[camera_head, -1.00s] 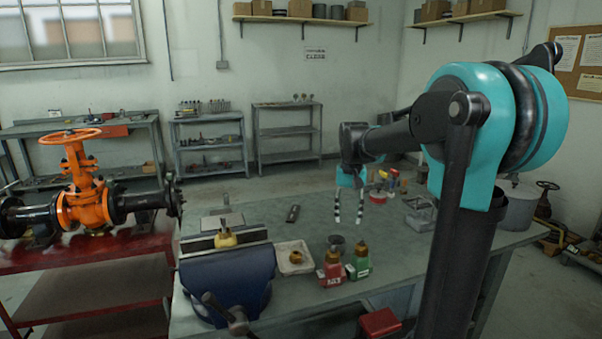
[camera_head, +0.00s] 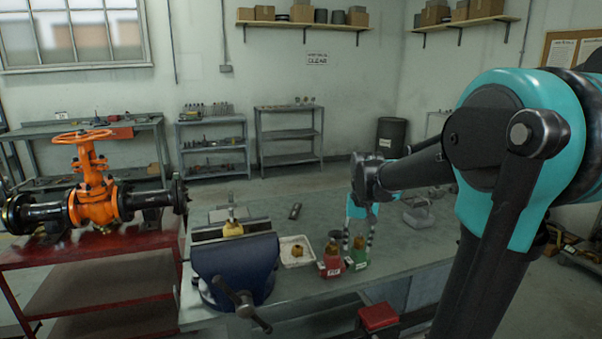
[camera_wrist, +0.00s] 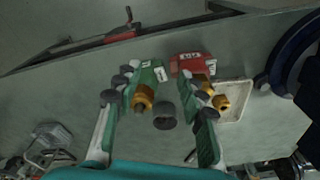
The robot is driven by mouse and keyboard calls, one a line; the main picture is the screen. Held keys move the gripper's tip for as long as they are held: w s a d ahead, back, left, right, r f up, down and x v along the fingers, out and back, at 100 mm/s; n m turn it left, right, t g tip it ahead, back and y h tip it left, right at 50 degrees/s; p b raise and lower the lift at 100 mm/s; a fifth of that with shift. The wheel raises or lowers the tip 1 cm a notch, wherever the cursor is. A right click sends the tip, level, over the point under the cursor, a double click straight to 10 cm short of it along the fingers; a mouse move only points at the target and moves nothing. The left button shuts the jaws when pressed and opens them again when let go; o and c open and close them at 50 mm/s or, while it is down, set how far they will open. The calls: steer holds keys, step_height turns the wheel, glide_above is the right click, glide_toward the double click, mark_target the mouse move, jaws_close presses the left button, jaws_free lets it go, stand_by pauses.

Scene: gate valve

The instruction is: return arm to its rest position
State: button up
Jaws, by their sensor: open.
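My gripper (camera_head: 359,247) hangs fingers down over the grey workbench (camera_head: 405,242), at the end of my bent arm. In the wrist view, my gripper (camera_wrist: 157,85) shows two spread fingers with nothing between them held. Below them are a green container (camera_wrist: 147,75) and a red container (camera_wrist: 188,66), both with brass-coloured tops, and a dark cup (camera_wrist: 165,117). In the head view, the fingers overlap the green container (camera_head: 357,259) and sit right of the red container (camera_head: 331,265). I cannot tell their exact height above these.
A blue vise (camera_head: 237,268) and a tray (camera_head: 295,262) with a brass nut stand left of the containers. The orange gate valve (camera_head: 95,200) sits on a red bench (camera_head: 85,252) at the far left. Shelves line the back wall.

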steer(key=s+d+f+n+t, duration=0.1)
steer(key=s+d+f+t, duration=0.1)
steer(key=s+f, duration=1.1)
steer(key=s+t, duration=0.1)
steer(key=s, duration=0.2)
steer(key=shift+s+d, duration=0.25)
steer(key=shift+d, duration=0.05)
stand_by(0.5)
